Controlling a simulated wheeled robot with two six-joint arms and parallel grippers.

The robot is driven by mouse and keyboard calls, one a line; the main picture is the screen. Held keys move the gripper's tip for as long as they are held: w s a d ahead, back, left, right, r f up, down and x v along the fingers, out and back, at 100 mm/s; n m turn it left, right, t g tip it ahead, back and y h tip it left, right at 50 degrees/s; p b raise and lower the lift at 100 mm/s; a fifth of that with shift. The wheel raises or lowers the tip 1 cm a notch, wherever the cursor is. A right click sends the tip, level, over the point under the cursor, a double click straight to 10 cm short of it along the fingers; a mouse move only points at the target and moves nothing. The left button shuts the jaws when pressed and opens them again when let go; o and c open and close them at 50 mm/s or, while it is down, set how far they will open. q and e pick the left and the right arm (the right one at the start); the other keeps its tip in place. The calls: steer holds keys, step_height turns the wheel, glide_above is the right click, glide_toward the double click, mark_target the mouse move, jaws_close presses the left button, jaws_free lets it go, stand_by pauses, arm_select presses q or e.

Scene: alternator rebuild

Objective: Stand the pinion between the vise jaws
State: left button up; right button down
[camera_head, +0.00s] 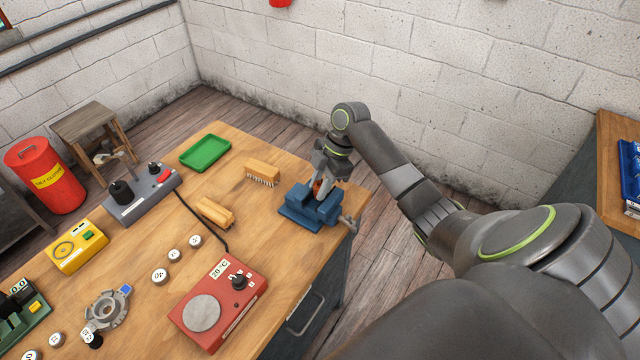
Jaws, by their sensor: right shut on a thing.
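The blue vise (299,217) stands at the right end of the wooden bench, near its corner, with a grey handle on its right side. My right gripper (321,181) points down directly over the vise, its fingertips at the height of the jaws. It is shut on a small reddish part, which I take for the pinion (317,186). The fingers and jaws hide most of it, so I cannot tell whether it touches the vise or how upright it is. My left gripper is not in view.
Two yellow brushes (262,170) (215,211) lie left of the vise. A green tray (205,152), a red heater box (218,303) with a black cable, a grey device (142,196) and a yellow meter (77,247) stand on the bench (190,255). A wall is behind.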

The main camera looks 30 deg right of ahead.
stand_by(0.3)
steer(key=c, duration=1.1)
jaws_free()
steer(key=shift+s+f, duration=0.1)
steer(key=shift+o, duration=0.2)
steer(key=shift+r+p, duration=0.95)
steer(key=shift+r, duration=0.05)
step_height(320, 180, up, 6)
steer(key=p, duration=0.4)
steer(key=shift+p, duration=0.4)
